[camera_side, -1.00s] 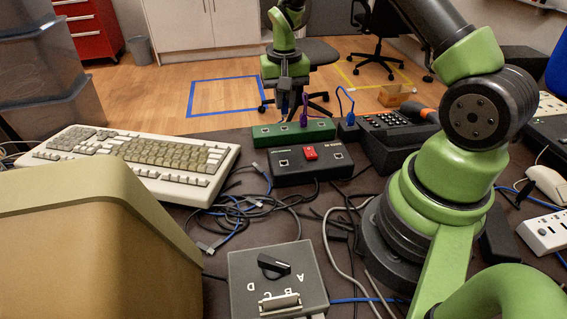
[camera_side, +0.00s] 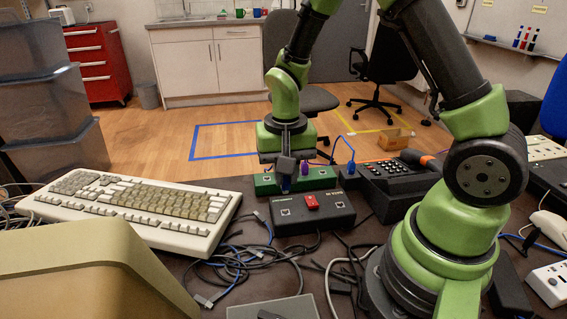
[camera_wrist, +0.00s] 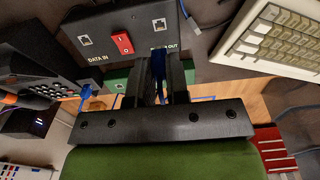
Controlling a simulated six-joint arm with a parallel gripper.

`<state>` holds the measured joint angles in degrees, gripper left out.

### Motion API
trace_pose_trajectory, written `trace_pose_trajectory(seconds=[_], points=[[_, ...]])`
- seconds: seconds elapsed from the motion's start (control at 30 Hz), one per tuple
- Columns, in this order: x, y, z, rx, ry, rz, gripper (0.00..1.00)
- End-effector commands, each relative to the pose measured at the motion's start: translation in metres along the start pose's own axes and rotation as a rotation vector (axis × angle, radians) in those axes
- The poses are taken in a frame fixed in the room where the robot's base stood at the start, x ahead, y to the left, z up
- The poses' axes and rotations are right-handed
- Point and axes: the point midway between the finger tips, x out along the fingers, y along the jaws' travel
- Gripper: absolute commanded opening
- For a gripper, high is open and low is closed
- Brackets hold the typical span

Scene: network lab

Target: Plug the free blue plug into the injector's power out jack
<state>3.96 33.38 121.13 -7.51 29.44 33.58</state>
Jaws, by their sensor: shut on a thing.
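The injector is a black box (camera_side: 325,216) with a red switch (camera_side: 312,201) and two jacks on top; it also shows in the wrist view (camera_wrist: 118,20). The power out jack (camera_wrist: 159,24) is clear at its upper right there, its label partly covered; it is the left jack (camera_side: 285,212) in the side view. My gripper (camera_side: 287,184) points down just behind that jack. In the wrist view my gripper (camera_wrist: 160,80) is shut on the blue plug (camera_wrist: 158,64), which sits between the fingers below the jack in the picture. Its tip is apart from the jack opening.
A green box (camera_side: 326,178) with a purple plug (camera_side: 304,168) stands behind the injector. Another blue plug (camera_side: 350,168) stands near the telephone (camera_side: 388,172) at right. A cream keyboard (camera_side: 140,212) lies at left. Loose cables (camera_side: 250,262) lie in front.

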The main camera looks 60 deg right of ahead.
Motion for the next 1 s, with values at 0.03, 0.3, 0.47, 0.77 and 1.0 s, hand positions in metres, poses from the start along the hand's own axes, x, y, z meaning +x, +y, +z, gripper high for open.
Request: trace_pose_trajectory(seconds=[0.03, 0.3, 0.47, 0.77, 1.0], points=[[0.004, 0.000, 0.000, 0.000, -0.003, 0.003, 0.00], [0.028, 0.000, 0.000, 0.000, -0.003, 0.003, 0.00], [0.038, 0.000, 0.000, 0.001, -0.003, 0.002, 0.00], [0.043, 0.000, 0.000, 0.001, -0.001, 0.000, 0.00], [0.043, 0.000, 0.000, 0.001, -0.001, 0.000, 0.00]])
